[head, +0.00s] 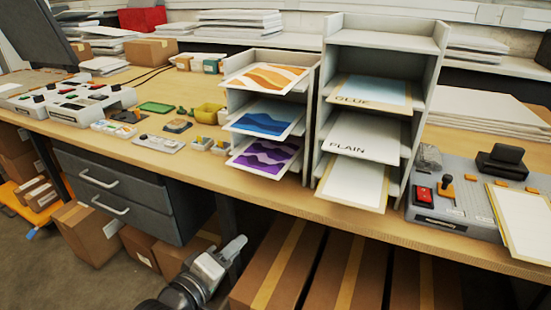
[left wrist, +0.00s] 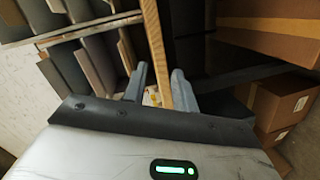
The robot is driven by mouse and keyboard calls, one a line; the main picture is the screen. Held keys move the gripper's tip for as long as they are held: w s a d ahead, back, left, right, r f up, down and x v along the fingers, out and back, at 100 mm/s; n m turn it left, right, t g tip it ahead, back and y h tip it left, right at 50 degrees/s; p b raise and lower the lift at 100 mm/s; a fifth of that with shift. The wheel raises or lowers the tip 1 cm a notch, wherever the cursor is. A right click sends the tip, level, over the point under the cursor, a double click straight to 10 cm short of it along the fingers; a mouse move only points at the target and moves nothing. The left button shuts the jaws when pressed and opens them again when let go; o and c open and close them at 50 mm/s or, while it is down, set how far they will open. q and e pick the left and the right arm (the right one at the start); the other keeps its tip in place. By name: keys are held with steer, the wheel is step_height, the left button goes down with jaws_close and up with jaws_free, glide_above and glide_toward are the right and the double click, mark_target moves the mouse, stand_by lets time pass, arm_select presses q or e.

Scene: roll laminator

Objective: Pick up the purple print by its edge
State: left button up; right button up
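The purple print (head: 265,157) is a white-bordered sheet with purple waves. It lies in the lowest slot of the left shelf rack, its front edge jutting out over the bench. The blue print (head: 264,118) and the orange print (head: 265,77) lie in the slots above it. My left gripper (head: 240,241) is in front of the bench, below its front edge and below the purple print, apart from it. In the left wrist view its two fingers (left wrist: 160,78) stand apart with nothing held between them. My right gripper is in neither view.
The bench's front edge (head: 285,205) lies between my left gripper and the rack. A second rack (head: 412,40) holds sheets marked GLUE and PLAIN. A laminator (head: 455,205) stands at right. Drawers (head: 118,190) and cardboard boxes (head: 285,265) are under the bench.

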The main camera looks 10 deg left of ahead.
arm_select(q)
steer(key=w+r+n+t+h, duration=0.1)
steer(key=w+r+n+t, duration=0.1)
steer(key=w+r+n, duration=0.3)
glide_toward(271, 172)
steer(key=d+x, duration=0.1)
steer(key=x, duration=0.3)
steer(key=shift+m, duration=0.4)
steer(key=shift+a+x, duration=0.2)
steer(key=shift+x, duration=1.2)
steer(key=shift+a+x, duration=0.25)
steer(key=shift+x, duration=1.15)
steer(key=shift+w, duration=0.15)
jaws_close()
